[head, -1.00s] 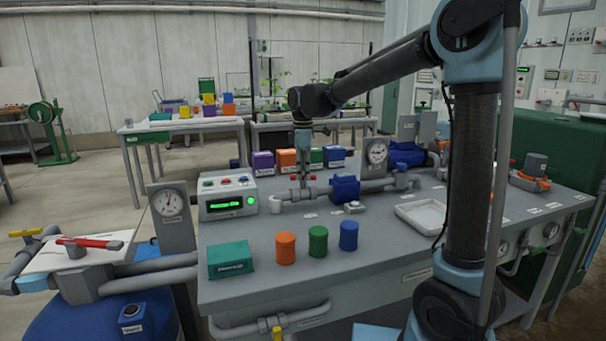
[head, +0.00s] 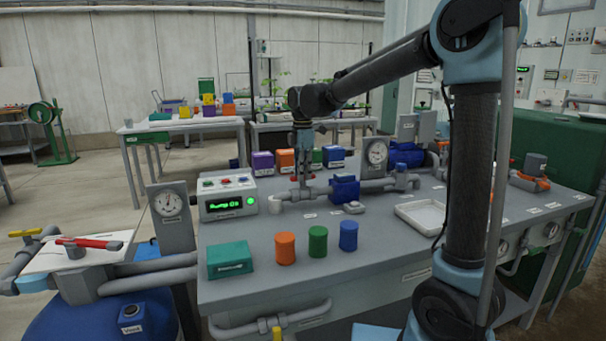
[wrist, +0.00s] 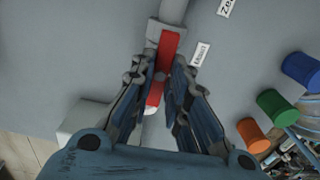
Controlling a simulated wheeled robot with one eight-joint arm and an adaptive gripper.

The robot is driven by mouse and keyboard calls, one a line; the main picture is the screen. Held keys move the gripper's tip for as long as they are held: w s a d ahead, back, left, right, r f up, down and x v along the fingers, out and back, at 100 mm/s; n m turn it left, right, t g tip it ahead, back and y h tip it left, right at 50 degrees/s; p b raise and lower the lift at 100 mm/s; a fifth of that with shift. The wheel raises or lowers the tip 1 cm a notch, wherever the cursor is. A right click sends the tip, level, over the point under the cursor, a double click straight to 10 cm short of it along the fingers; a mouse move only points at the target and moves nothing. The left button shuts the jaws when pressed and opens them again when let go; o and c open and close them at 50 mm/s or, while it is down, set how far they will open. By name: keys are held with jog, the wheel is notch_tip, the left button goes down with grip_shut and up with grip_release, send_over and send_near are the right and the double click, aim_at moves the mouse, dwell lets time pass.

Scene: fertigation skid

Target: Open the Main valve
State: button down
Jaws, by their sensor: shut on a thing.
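The Main valve's red lever (wrist: 165,58) sits on a grey pipe (wrist: 172,10) in the wrist view, and a small white label (wrist: 201,53) beside it seems to read "Main". The lever lies roughly in line with the pipe. My gripper (wrist: 168,88) is shut on the lever, with one finger along each side of it. In the head view my gripper (head: 302,188) points straight down at the pipe on the bench, left of a blue pipe fitting (head: 344,188). It hides most of the lever there.
A control box (head: 228,197) with a green-lit display stands left of my gripper. Orange, green and blue cylinders (head: 318,241) and a teal box (head: 230,259) stand in front. Another red lever (head: 90,243) is far left. A pale tray (head: 425,215) lies right.

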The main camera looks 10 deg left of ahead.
jog(key=shift+w, duration=0.15)
jog(key=c, duration=1.6)
grip_release()
jog(key=shift+o, duration=0.2)
notch_tip(320, 180, up, 12)
